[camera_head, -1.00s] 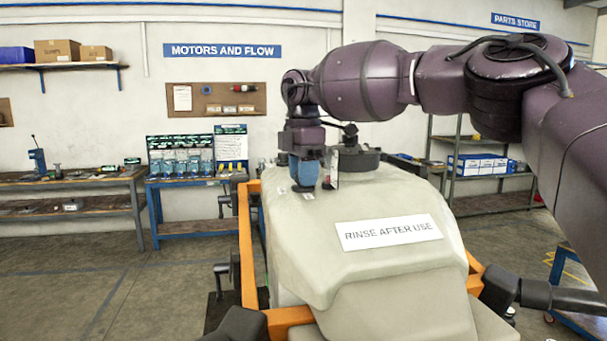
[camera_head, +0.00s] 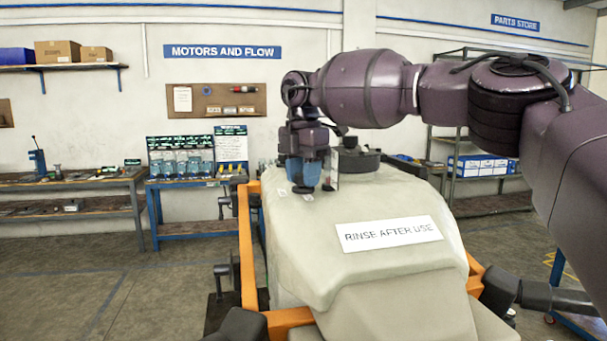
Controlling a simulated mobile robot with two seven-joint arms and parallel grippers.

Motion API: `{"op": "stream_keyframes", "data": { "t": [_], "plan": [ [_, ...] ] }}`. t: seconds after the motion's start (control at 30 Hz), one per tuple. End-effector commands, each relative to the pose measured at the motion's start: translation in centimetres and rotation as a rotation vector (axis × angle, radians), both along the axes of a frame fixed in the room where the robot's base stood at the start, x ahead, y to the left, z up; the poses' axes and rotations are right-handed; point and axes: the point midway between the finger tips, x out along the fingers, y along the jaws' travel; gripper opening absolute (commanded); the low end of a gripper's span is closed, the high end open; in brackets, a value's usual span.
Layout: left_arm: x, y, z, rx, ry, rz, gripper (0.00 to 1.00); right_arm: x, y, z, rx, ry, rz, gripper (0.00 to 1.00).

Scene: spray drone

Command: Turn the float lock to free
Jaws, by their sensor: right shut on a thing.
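The pale tank (camera_head: 360,283) of the spray drone fills the middle of the head view and bears a "RINSE AFTER USE" label (camera_head: 389,234). My right gripper (camera_head: 303,187) points down onto the tank's top, at its far left part. Its blue fingers are closed around a small dark part, the float lock (camera_head: 302,190). Most of the lock is hidden by the fingers, and which way it points cannot be told. Two small pale marks (camera_head: 307,197) lie on the tank just in front of it, too small to read. My left gripper is not in view.
A round dark lid (camera_head: 357,160) stands on the tank close to the right of the gripper. An orange frame (camera_head: 245,245) runs around the tank. Workbenches (camera_head: 75,180) and shelves stand by the back wall; the floor at left is clear.

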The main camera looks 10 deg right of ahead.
Motion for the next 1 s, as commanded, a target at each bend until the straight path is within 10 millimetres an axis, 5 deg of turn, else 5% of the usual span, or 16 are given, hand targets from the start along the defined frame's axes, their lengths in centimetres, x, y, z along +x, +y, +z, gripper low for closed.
{"op": "stream_keyframes", "data": {
  "t": [0.17, 0.2, 0.33, 0.67, 1.0],
  "plan": [
    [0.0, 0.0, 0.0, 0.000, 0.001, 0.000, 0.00, 0.0, 0.1, 0.0, 0.002, 0.000, 0.000, 0.13],
    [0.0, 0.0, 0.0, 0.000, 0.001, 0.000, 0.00, 0.0, 0.1, 0.0, 0.001, 0.000, 0.000, 0.43],
    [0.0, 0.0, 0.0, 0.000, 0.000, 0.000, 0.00, 0.0, 0.1, 0.0, 0.001, 0.000, -0.001, 0.63],
    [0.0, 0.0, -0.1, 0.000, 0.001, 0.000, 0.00, 0.0, 0.0, 0.3, 0.001, -0.001, -0.002, 0.63],
    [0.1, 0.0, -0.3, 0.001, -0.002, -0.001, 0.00, 0.0, 0.1, 5.3, 0.002, -0.003, -0.002, 0.63]
  ]
}}
